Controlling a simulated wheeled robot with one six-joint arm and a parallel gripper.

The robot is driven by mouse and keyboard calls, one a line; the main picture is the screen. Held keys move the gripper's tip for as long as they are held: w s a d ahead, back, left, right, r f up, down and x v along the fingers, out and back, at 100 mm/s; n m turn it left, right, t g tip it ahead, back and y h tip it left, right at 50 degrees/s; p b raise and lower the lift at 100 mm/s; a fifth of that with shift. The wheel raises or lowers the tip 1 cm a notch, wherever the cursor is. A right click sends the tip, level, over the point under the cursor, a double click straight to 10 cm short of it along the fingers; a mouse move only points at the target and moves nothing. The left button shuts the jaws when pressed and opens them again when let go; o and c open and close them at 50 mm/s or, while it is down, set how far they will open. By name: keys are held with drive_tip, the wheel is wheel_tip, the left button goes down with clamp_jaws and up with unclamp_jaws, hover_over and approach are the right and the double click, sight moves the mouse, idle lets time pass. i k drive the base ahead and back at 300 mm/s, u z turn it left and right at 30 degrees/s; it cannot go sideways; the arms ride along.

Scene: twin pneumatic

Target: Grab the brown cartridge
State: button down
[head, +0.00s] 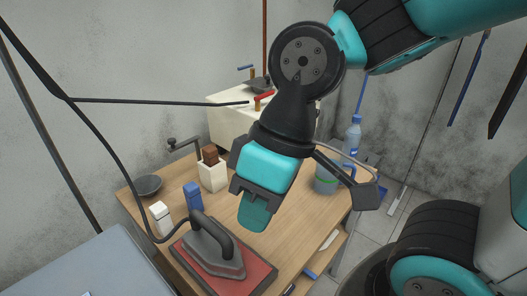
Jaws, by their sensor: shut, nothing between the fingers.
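The brown cartridge (210,154) stands in the top of a white block-shaped holder (213,177) on the wooden table. Only its upper part shows; the rest is hidden in or behind the holder. My gripper (254,214) is shut and empty. It points down over the table, to the right of the holder in the picture and apart from the cartridge.
A blue block (193,196) and a white block (161,217) stand left of my gripper. An iron (213,250) sits on a red mat (250,281) in front, its cable rising left. A dark bowl (148,186) is at the left edge. A bottle (352,137) stands behind right.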

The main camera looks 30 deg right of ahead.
sight(210, 154)
drive_tip(key=z, duration=0.15)
drive_tip(key=k, duration=0.5)
drive_tip(key=z, duration=2.1)
drive_tip(key=i, duration=1.95)
drive_tip(key=u, duration=3.5)
drive_tip(key=i, duration=0.85)
drive_tip(key=u, duration=0.05)
